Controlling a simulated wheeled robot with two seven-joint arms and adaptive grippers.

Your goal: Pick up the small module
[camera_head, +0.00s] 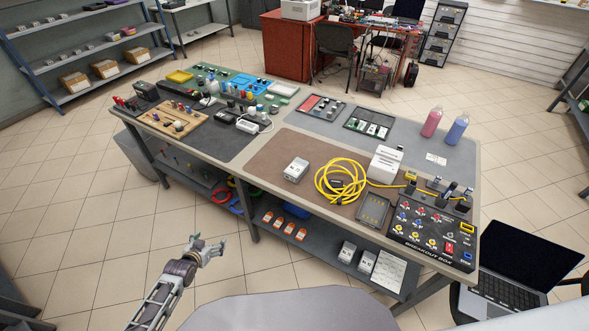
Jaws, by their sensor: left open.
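A small silver-grey module (296,169) lies on the brown mat (277,150) of the workbench, left of a coiled yellow cable (340,181). It stands free, with nothing touching it that I can see. My left gripper (212,247) is open and empty, low in front of the bench over the tiled floor. It is well to the left of and nearer than the module. My right gripper does not show.
A white device (385,164), a grey tray (373,209) and a black breakout box (433,229) stand right of the cable. The bench's front edge (340,220) lies between my left gripper and the module. Boxes sit on the lower shelf (325,247). A laptop (513,280) is at right.

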